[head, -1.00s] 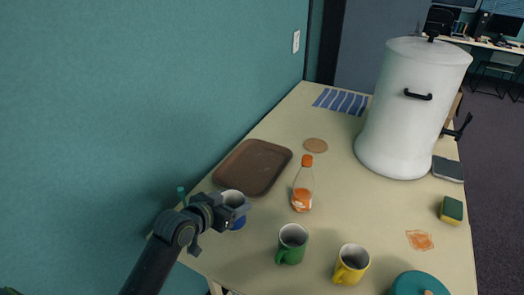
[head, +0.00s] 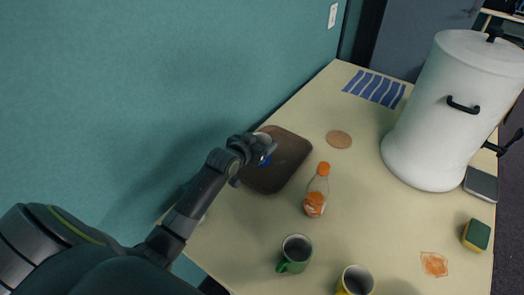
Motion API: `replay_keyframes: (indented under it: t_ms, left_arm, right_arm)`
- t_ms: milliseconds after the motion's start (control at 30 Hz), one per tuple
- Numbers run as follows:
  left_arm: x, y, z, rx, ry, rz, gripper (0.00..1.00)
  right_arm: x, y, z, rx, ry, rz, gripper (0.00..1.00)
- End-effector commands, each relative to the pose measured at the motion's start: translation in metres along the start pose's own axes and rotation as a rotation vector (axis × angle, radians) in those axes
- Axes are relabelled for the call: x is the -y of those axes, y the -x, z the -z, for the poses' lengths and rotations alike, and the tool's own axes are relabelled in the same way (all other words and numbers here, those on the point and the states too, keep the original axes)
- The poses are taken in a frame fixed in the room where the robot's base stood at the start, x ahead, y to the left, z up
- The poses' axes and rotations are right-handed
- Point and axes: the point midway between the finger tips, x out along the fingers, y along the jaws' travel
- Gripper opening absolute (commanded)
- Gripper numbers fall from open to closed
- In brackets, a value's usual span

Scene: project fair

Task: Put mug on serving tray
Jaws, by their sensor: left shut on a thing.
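The brown serving tray (head: 285,168) lies on the table near the teal wall. My left gripper (head: 261,150) is shut on a blue and white mug (head: 266,161), over the tray's left part. The gripper hides most of the mug; only a bit of its pale top and blue side shows. I cannot tell whether the mug touches the tray. A green mug (head: 293,256) and a yellow mug (head: 356,281) stand upright at the table's front, the yellow one cut by the picture's edge. My right gripper is not in view.
A bottle with an orange cap (head: 317,190) stands just right of the tray. A round cork coaster (head: 339,139) lies behind it. A big white pot (head: 432,130) stands at right, near a sponge (head: 476,235). The table's middle right is clear.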

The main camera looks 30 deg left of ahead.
Motion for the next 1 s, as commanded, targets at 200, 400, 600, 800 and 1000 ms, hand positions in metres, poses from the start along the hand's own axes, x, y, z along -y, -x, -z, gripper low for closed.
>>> replay_keyframes:
  t_ms: [200, 400, 600, 800, 1000]
  left_arm:
    - [0.0, -0.007, -0.016, -0.001, 0.001, -0.001, 0.29]
    - [0.0, -0.017, -0.038, -0.002, 0.0, -0.001, 0.29]
    - [0.0, -0.019, -0.042, -0.004, -0.002, -0.001, 0.29]
    - [0.0, -0.019, -0.044, -0.004, -0.001, -0.001, 0.29]
    - [0.0, -0.019, -0.045, -0.001, 0.0, -0.001, 0.88]
  right_arm:
    - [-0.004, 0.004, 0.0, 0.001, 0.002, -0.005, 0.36]
    - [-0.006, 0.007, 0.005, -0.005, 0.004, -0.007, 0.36]
    - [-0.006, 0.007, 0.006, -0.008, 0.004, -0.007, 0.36]
    - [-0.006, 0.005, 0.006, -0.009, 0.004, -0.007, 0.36]
    - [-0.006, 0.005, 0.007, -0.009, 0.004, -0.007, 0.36]
